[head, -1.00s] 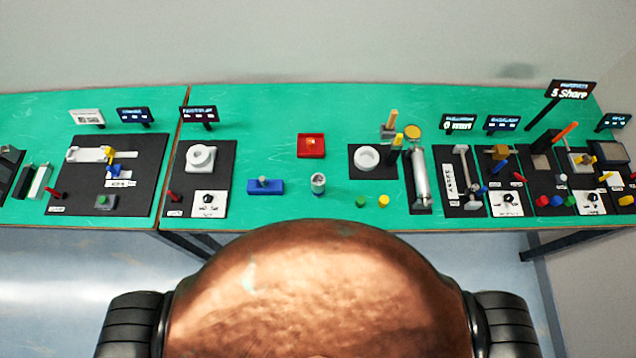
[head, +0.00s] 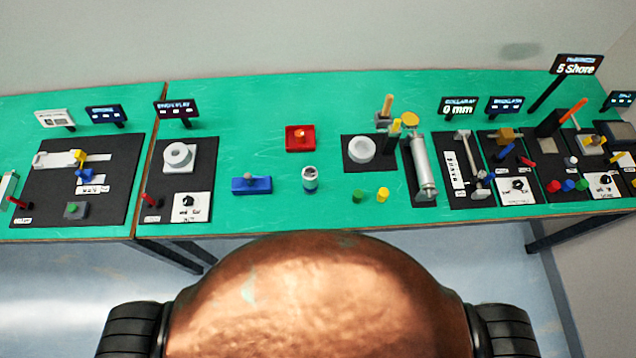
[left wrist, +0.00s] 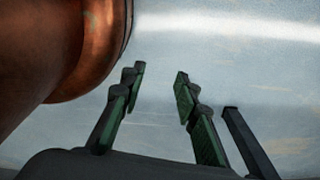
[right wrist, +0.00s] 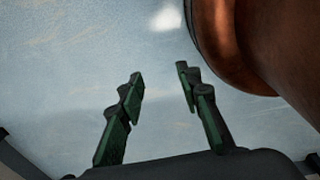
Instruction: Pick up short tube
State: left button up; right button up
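A short grey-white tube (head: 310,180) stands upright on the green table, right of a blue block (head: 252,185). It looks open at the top, with a dark inside. A longer grey cylinder (head: 423,168) lies on a black panel further right. My left gripper (left wrist: 160,75) is open and empty, with only bare floor behind its fingers. My right gripper (right wrist: 160,75) is also open and empty over the floor. Neither gripper shows in the head view, and the tube is in neither wrist view.
Near the tube are a red tray (head: 289,148), a green cylinder (head: 358,196), a yellow cylinder (head: 383,195) and a white ring (head: 362,150) on a black panel. Panels with small signs fill both table ends. The table surface around the tube is clear.

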aim_at(309, 174)
jog(key=z, duration=0.45)
jog(key=k, duration=1.05)
jog(key=u, duration=1)
jog(key=i, duration=0.55)
